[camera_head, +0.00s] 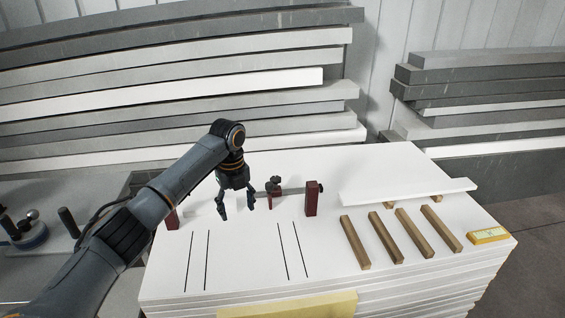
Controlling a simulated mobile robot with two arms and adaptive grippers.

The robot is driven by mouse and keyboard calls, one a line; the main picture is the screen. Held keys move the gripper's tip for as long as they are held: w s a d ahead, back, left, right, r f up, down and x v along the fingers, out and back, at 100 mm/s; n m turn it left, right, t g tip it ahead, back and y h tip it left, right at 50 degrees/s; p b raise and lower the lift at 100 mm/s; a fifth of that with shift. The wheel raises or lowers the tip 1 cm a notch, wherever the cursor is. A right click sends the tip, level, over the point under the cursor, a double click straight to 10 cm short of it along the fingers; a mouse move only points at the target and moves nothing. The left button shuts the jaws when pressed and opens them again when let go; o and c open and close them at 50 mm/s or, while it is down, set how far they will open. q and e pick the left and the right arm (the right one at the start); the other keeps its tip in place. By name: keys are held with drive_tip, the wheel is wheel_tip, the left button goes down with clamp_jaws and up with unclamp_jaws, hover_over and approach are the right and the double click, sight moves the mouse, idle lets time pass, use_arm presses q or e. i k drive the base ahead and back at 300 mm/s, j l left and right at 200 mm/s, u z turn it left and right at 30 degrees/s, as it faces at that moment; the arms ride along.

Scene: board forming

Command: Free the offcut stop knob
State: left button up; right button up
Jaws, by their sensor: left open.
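A dark knob (273,182) sits on top of a small red block (274,201), on a grey bar (294,191) at the back middle of the white board stack. A taller red block (312,199) stands at the bar's right end. My left gripper (237,211) is open, pointing down, just left of the knob and apart from it. Nothing shows between its fingers. My gripper and arm hide the left part of the bar. Another red block (172,219) shows partly behind my arm. My right gripper is not in view.
Several wooden strips (412,234) lie at the right, with a white board (408,191) behind them. A yellow box (488,236) is at the right edge. Black lines (290,250) mark the clear front surface. Board piles (180,85) stand behind.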

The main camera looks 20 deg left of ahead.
sight(275, 179)
drive_tip(key=i, duration=1.1)
